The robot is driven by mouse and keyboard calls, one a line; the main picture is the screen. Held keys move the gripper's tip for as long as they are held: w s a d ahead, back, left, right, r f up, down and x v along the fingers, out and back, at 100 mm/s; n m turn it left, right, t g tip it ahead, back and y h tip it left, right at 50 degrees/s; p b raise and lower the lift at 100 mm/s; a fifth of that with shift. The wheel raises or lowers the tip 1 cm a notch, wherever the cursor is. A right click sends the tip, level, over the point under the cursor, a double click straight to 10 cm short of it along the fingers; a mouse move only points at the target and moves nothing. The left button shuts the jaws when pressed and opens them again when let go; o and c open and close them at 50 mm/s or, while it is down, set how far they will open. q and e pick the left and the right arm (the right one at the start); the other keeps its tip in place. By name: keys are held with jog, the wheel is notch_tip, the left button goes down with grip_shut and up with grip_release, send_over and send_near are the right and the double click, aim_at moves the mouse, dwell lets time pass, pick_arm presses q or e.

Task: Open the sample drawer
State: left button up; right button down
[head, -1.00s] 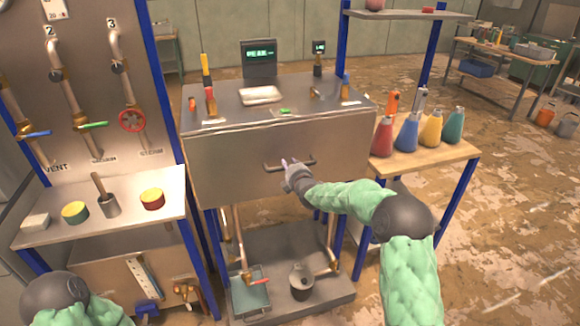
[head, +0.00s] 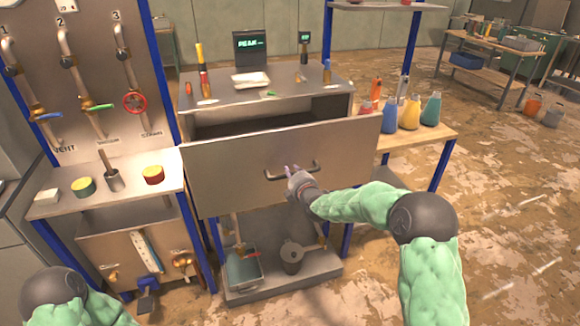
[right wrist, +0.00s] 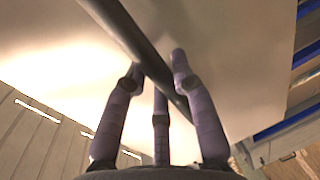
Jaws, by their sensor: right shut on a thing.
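The sample drawer (head: 235,180) is a wide steel front, pulled partly out of the metal cabinet in the head view. A dark gap shows behind its top edge. Its dark bar handle (head: 272,177) is on the middle of the front. My right gripper (head: 293,172) is shut on the handle. In the right wrist view its fingers (right wrist: 160,85) wrap around the bar handle (right wrist: 135,45), with the pale drawer front (right wrist: 235,60) behind. My left gripper is out of the picture; only part of my left arm shows at the bottom left.
Tools and a lit display (head: 250,47) are on the cabinet top (head: 225,93). Coloured bottles (head: 409,114) stand on a wooden side table (head: 420,138) to the right. A shelf (head: 110,188) with small containers is to the left. Below are a grey pot (head: 291,258) and a tray (head: 243,268).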

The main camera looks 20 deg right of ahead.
jog(key=f+v, duration=0.1)
jog(key=v, duration=0.7)
jog(key=shift+s+f, duration=0.35)
jog(key=shift+f, duration=0.1)
jog(key=c, duration=1)
grip_release()
jog(key=shift+r, duration=0.1)
jog(key=v, duration=1.2)
